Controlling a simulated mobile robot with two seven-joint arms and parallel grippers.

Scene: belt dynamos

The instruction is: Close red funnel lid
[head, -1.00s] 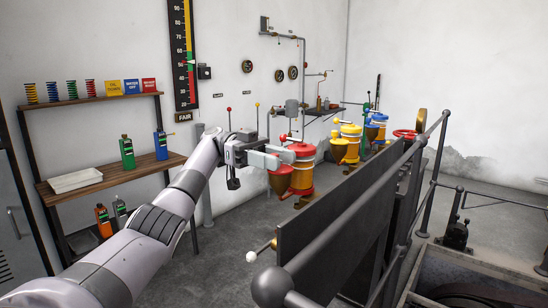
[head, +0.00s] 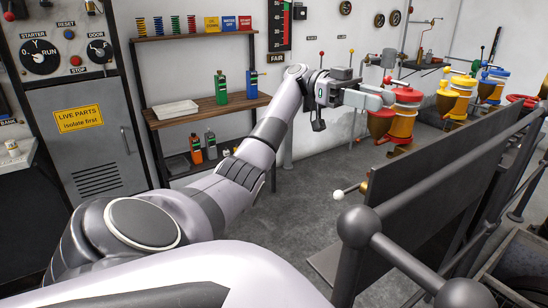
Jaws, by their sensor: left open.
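The red and yellow machine (head: 402,124) stands at the right of the middle, with a red top (head: 404,95). A brownish-red funnel (head: 381,123) hangs at its left side. My left gripper (head: 385,98) is at the funnel's top, with its pale fingers across the rim area. It is open, and nothing shows held in it. A small red knob (head: 387,80) shows just above the fingers. The fingers hide most of the funnel's mouth, so I cannot tell how the lid stands or whether they touch it. My right gripper is out of view.
Yellow (head: 456,98) and blue (head: 491,86) machines stand farther right. A dark panel (head: 440,170) and grey railing (head: 400,262) stand in front. A shelf (head: 215,118) with bottles is on the left. Grey floor (head: 310,195) lies open between.

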